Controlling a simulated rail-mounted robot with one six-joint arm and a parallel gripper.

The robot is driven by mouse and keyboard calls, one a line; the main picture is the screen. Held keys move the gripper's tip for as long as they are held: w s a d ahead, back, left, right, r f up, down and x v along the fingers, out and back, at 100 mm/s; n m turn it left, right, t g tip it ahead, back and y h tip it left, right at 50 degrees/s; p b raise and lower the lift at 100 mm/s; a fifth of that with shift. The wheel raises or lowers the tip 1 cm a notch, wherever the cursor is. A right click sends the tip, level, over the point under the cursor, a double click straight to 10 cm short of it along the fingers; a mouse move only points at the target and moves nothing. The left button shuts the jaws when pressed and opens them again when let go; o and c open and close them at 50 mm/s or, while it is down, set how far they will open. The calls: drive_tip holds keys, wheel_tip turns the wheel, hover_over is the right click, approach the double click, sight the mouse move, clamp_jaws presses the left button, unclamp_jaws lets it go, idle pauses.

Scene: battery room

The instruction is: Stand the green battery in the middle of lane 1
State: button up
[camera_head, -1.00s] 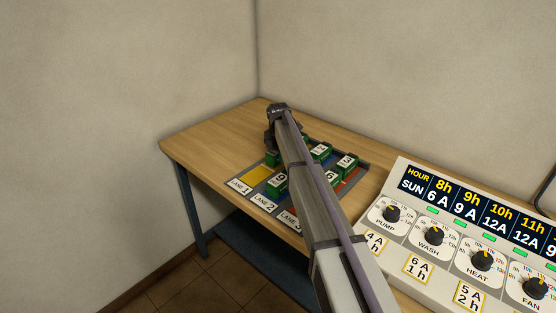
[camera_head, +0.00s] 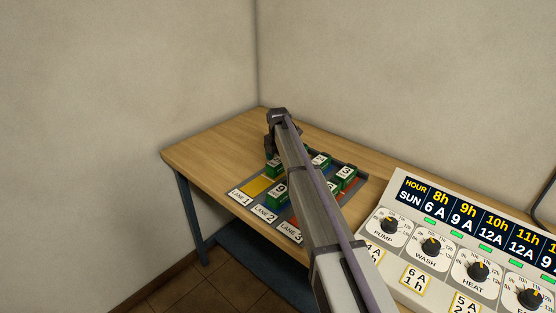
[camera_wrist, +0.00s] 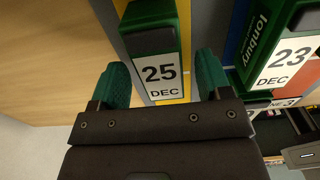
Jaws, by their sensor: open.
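Several green batteries with white date labels stand on the lane mat. One, marked 25 DEC (camera_wrist: 158,70), is at the far part of yellow lane 1 (camera_head: 256,187); it also shows beside my gripper in the head view (camera_head: 273,168). My gripper (camera_wrist: 163,82) is open, its green-padded fingers on either side of this battery's label end. I cannot tell whether either finger touches it. Another green battery, marked 23 DEC (camera_wrist: 285,60), stands to the right in the wrist view. The near part of lane 1 is bare yellow.
More green batteries stand in lanes 2 and 3, one in lane 2 (camera_head: 278,195) and one at the right (camera_head: 344,178). My arm hides part of the mat. A control panel (camera_head: 470,240) with knobs is at the right. The table's left side is clear.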

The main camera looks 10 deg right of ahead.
sight(278, 160)
wheel_tip(278, 160, up, 10)
drive_tip(key=p, duration=0.8)
drive_tip(key=s+m, duration=2.5)
drive_tip(key=s, duration=1.7)
drive_tip(key=shift+f+m, duration=0.3)
